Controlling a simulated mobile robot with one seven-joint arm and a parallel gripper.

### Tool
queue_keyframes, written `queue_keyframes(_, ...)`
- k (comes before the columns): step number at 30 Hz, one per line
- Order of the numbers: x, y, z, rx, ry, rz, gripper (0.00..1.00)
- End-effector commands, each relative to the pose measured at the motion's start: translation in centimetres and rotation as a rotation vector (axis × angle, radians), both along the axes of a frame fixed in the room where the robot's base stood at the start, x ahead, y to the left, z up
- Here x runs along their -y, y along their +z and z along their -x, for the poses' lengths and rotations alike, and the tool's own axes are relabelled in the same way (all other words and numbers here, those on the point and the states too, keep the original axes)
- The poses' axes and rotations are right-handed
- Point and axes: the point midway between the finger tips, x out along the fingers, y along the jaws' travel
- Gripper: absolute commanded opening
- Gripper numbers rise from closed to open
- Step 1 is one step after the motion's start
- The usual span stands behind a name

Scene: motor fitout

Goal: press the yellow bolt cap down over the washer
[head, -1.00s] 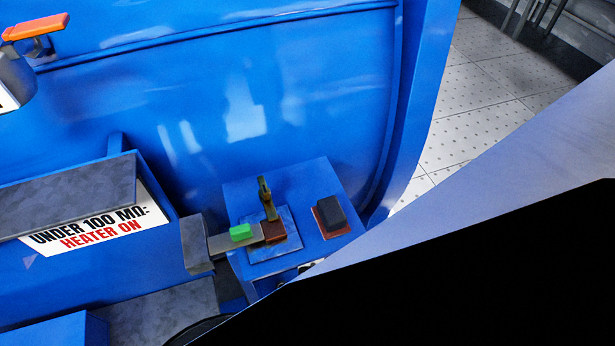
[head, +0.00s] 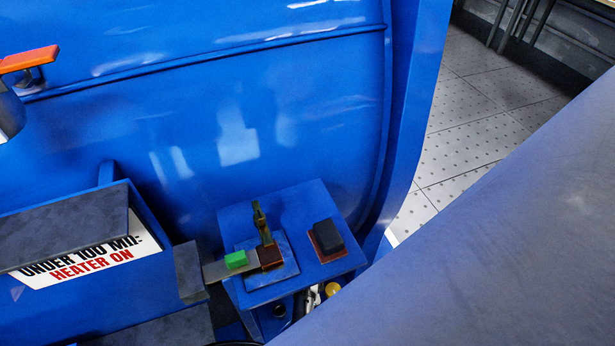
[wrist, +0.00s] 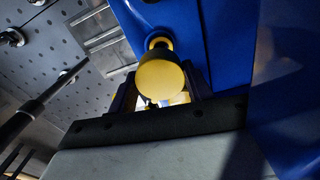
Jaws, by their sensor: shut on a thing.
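A yellow round cap (wrist: 160,80) is between the two fingers of my gripper (wrist: 162,92) in the wrist view. The fingers are shut on it, and its broad round face is toward the camera. A smaller yellow part with a dark centre (wrist: 160,43) shows just beyond the cap, against a blue surface. I cannot tell whether the two touch. I cannot make out the washer. In the head view a small yellow round piece (head: 333,288) shows below the small blue box, next to my arm. My gripper's fingers cannot be made out clearly there.
A labelled blue box (head: 90,257) stands to the left. A large curved blue housing (head: 230,120) rises behind.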

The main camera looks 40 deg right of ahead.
Motion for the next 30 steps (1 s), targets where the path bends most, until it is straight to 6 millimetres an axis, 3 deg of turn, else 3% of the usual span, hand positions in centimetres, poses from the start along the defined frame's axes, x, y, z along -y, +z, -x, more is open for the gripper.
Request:
queue_keyframes(12,0.0,-4.1,0.0,0.001,0.001,0.0,0.28)
queue_keyframes(30,0.0,-4.5,0.0,0.001,0.0,0.0,0.28)
